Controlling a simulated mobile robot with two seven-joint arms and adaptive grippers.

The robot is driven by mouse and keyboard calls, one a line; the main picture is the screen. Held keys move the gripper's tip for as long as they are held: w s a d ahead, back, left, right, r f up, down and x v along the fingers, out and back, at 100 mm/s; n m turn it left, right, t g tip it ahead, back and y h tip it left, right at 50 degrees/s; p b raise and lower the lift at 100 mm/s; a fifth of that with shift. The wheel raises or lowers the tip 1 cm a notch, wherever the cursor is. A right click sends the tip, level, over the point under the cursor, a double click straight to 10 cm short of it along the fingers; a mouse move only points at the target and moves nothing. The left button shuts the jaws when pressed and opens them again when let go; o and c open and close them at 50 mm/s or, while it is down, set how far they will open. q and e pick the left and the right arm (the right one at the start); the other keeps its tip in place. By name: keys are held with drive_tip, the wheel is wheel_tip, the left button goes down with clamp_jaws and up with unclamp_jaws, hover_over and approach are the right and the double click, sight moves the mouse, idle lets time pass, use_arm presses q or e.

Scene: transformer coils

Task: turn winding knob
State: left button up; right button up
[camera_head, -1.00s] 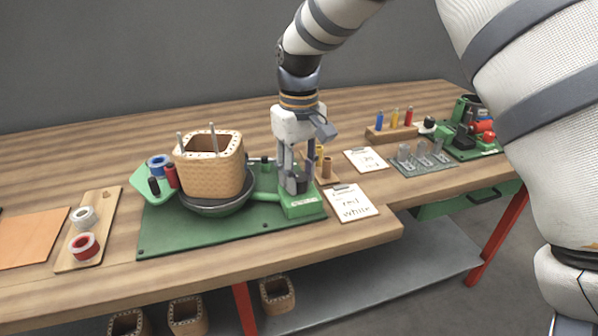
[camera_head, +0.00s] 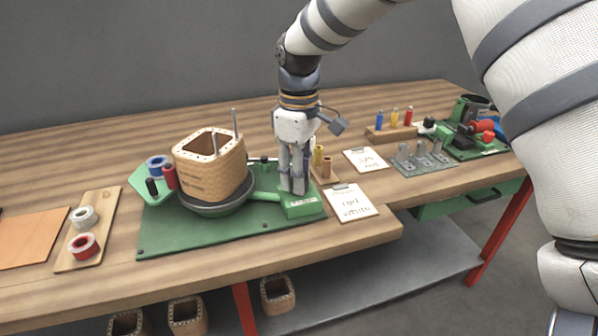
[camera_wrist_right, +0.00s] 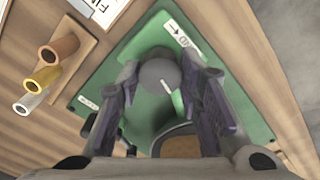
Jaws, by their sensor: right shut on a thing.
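The winding knob (camera_wrist_right: 160,74) is a round grey knob with a white mark, seen in the right wrist view on the green base of the winding machine. My right gripper (camera_head: 294,188) points down at the green block (camera_head: 303,205). Its fingers are closed on both sides of the knob, and in the head view they hide it. My left gripper is not in view.
A green baseplate (camera_head: 165,238) carries the machine. A wooden board (camera_head: 103,212) with white and red wire spools lies to the left. Clipboards (camera_head: 351,203), small copper and brass cylinders (camera_head: 327,166) and a rack (camera_head: 422,163) stand to the right. Coil formers (camera_head: 278,293) sit below.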

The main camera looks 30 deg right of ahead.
idle(0.8)
drive_tip(key=o, duration=1.2)
drive_tip(key=shift+c, duration=0.2)
wheel_tip(320, 180, up, 12)
